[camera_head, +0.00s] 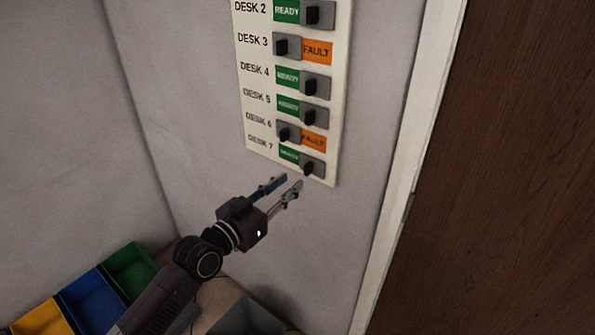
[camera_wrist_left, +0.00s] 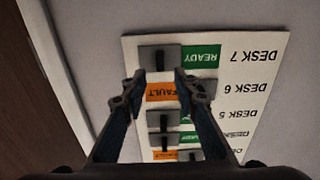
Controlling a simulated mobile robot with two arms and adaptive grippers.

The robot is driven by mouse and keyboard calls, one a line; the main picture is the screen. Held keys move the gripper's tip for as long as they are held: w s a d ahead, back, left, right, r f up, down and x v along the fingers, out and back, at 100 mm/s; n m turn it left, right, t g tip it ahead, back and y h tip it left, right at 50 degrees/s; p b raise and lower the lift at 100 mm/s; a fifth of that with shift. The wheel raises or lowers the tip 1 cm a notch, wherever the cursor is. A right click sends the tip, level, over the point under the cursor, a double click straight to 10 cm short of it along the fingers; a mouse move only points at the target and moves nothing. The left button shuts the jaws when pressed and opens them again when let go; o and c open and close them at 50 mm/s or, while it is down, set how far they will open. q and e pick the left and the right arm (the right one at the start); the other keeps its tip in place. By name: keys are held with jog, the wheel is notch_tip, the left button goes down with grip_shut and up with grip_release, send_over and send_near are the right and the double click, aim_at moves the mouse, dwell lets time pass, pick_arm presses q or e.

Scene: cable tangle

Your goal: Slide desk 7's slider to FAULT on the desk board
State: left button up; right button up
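The white desk board (camera_head: 262,92) hangs on the wall with rows from DESK 2 down to DESK 7. The desk 7 slider (camera_head: 308,167) is in the bottom row, at the right, with a green READY label (camera_head: 289,155) showing to its left. In the left wrist view, upside down, the desk 7 slider (camera_wrist_left: 159,58) is at the top beside its green READY label (camera_wrist_left: 201,57). My left gripper (camera_head: 288,182) is open, just below the board's lower edge. In the left wrist view its fingertips are either side of the slider's lower part; contact cannot be told. My right gripper is not in view.
Desk 6's slider (camera_head: 287,133) is just above, at the left, with orange FAULT (camera_head: 314,141) showing. A white door frame (camera_head: 405,165) and brown door (camera_head: 490,180) stand at the right. Green (camera_head: 131,267), blue (camera_head: 92,301) and yellow (camera_head: 42,319) bins sit lower left.

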aim_at(305, 170)
pick_arm(q)
jog(key=x, duration=0.6)
jog(key=shift+w+d+p, duration=0.15)
jog(key=shift+w+p, duration=0.05)
jog(key=shift+p, duration=0.15)
jog(key=shift+f, duration=0.1)
grip_shut()
